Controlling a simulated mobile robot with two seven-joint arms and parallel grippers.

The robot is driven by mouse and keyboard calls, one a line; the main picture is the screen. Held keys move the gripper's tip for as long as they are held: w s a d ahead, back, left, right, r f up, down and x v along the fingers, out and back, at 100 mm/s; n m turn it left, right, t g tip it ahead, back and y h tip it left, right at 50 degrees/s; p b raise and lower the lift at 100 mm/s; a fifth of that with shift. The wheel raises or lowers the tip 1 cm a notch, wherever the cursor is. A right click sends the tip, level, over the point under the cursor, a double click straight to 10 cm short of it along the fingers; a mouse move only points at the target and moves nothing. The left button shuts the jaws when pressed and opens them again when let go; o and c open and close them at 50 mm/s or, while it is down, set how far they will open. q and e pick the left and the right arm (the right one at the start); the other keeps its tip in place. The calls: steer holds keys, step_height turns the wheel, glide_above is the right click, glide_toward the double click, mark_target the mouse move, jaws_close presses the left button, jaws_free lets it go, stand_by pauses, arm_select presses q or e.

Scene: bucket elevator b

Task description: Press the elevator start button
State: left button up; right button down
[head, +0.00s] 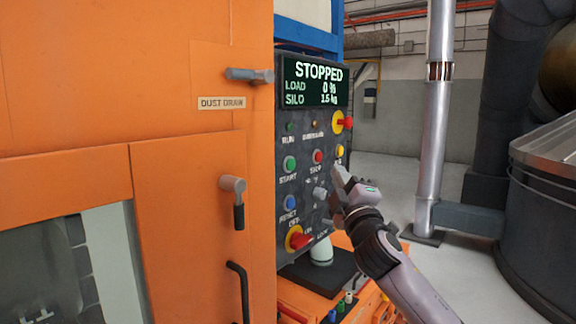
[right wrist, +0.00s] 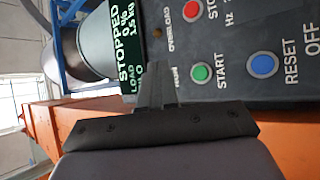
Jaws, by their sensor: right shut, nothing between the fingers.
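The green start button (head: 290,163) is on the dark control panel (head: 284,222), above its START label. In the right wrist view the start button (right wrist: 202,73) is just right of my fingers and uncovered. My right gripper (head: 338,178) is shut and empty. In the head view it is in front of the panel's right edge, to the right of and slightly lower than the button. The right wrist view shows its fingers (right wrist: 155,75) pointing at the panel near the RUN label. A gap to the panel cannot be judged. My left gripper is not in view.
The panel display (head: 315,82) reads STOPPED, load 0 %, silo 1.5 kg. Around the start button are a red stop button (head: 318,156), a blue reset button (head: 290,202) and a red-and-yellow knob (head: 299,238). The orange cabinet (head: 190,50) with protruding handles stands left.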

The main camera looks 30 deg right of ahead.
mark_target(290, 165)
steer(key=w+a+b, duration=0.2)
steer(key=w+a, duration=0.1)
steer(key=w, duration=0.5)
steer(key=shift+a, duration=0.25)
steer(key=shift+w+f, duration=0.1)
stand_by(1.9)
steer(key=shift+w+a+b, duration=0.15)
steer(key=shift+w+b, duration=0.2)
steer(key=shift+b, duration=0.1)
steer(key=shift+w+a, duration=0.1)
steer(key=shift+w, duration=0.25)
stand_by(0.6)
steer(key=shift+s+d, duration=0.25)
steer(key=shift+s, duration=0.5)
